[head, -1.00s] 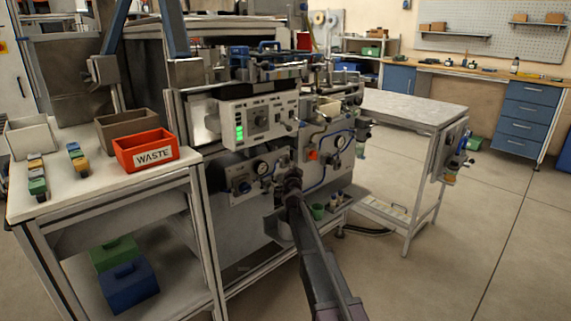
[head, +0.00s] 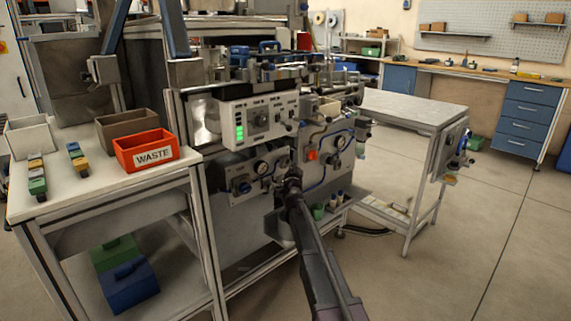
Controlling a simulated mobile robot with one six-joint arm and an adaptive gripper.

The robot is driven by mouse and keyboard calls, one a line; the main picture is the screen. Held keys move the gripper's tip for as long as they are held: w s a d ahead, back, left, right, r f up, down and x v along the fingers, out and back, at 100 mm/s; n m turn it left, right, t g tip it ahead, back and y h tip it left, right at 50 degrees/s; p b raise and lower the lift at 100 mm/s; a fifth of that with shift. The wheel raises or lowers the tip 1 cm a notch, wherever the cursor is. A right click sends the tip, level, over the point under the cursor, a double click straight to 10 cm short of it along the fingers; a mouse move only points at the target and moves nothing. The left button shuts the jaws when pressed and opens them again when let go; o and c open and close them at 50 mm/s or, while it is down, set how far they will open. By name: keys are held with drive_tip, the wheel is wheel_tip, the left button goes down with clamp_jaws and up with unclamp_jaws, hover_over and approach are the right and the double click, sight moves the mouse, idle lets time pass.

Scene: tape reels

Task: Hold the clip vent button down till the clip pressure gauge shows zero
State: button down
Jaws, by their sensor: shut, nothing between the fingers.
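Two round pressure gauges show on the machine front: a left gauge (head: 261,167) on the lower left panel and a right gauge (head: 340,142) on the right panel. Their needles and labels are too small to read, so I cannot tell which is the clip pressure gauge. An orange-red part (head: 312,155) sits on the right panel; I cannot tell whether it is the clip vent button. My gripper (head: 293,173) is shut and empty, in front of the machine between the two panels. My own arm partly hides it, and contact with the panel cannot be seen.
A grey control box (head: 259,120) with a green display is above the gauges. A red WASTE bin (head: 146,152) stands on the left bench. A small shelf with a green cup (head: 318,211) is right of my wrist. A side table (head: 412,107) stands right; floor beyond is clear.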

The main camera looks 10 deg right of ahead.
drive_tip(key=shift+w+a, duration=0.5)
drive_tip(key=shift+w, duration=0.25)
idle(1.2)
drive_tip(key=shift+s, duration=0.1)
idle(2.8)
drive_tip(key=shift+s+d, duration=0.5)
drive_tip(key=shift+s, duration=0.1)
drive_tip(key=shift+s+d, duration=0.75)
drive_tip(key=shift+s, duration=0.25)
drive_tip(key=shift+s+d, duration=0.7)
drive_tip(key=shift+s, duration=0.3)
